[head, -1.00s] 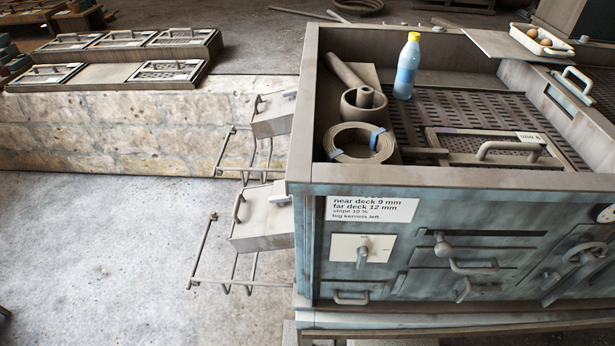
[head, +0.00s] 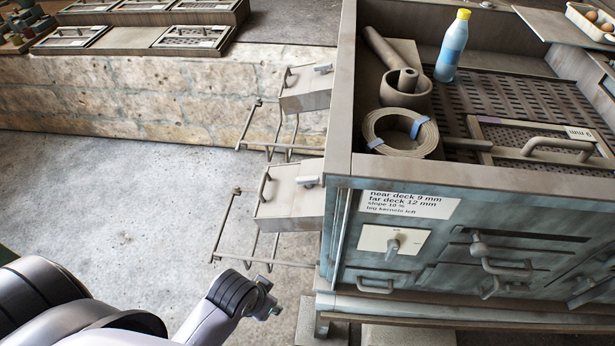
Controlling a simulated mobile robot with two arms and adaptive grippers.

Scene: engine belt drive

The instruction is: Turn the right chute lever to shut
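Two grey chute boxes stick out from the left side of the machine. The near chute box (head: 288,204) has a small light lever (head: 308,182) on its top, by the machine wall. The far chute box (head: 302,93) has a similar lever (head: 323,69). I cannot tell which one is the task's right lever, or whether either is shut. My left gripper (head: 264,298) is at the bottom of the head view, below and left of the near chute and apart from it. Its finger opening is too small to tell. My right gripper is not in view.
Wire bag frames (head: 226,222) hang out beside the chutes. The machine's front panel (head: 470,265) has a knob on a white plate (head: 393,245) and several handles. The floor at left is clear.

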